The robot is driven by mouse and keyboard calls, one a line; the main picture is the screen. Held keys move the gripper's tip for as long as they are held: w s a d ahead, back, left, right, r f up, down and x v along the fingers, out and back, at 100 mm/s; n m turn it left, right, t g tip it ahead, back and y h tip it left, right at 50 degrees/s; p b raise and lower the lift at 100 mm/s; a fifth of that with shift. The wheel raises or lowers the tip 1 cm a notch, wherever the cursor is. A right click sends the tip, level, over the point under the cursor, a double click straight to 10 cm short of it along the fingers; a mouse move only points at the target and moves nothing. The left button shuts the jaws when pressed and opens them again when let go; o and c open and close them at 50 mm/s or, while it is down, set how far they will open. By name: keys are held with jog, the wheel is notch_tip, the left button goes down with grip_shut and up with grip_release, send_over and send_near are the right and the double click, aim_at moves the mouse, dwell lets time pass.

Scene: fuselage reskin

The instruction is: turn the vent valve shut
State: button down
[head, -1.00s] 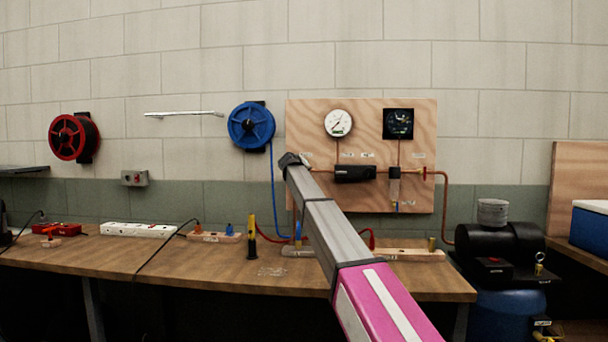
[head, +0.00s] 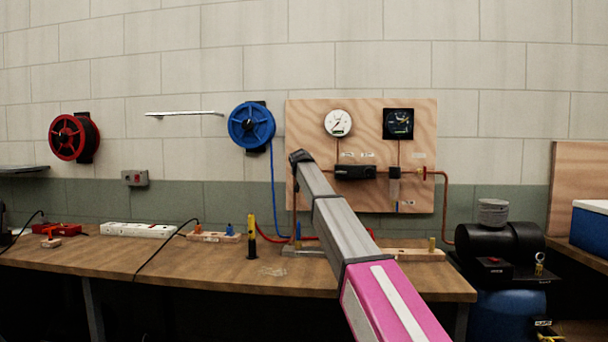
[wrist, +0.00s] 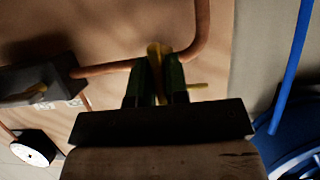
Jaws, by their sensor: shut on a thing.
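The vent valve shows in the wrist view as a yellow handle (wrist: 155,52) beside the bent copper pipe on the plywood board. My gripper (wrist: 158,70) has its two dark green fingers closed on either side of this handle. A thin yellow stub sticks out to the right of the fingers. The fingers hide part of the handle, so its exact angle is hard to tell. In the head view my arm reaches to the left edge of the plywood board (head: 420,140). There its dark end covers the valve and the fingers.
The board carries a white gauge (head: 338,123), a dark gauge (head: 398,123) and a black box (head: 354,172) on copper pipe. A blue hose reel (head: 251,125) hangs just left. The workbench (head: 200,265) below holds a power strip and small parts. A black compressor (head: 492,243) stands right.

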dwell(0.5)
jog(key=c, duration=1.2)
grip_release()
jog(key=shift+s, duration=0.1)
jog(key=v, duration=1)
jog(key=shift+s+r, duration=0.2)
jog(key=shift+s, duration=0.1)
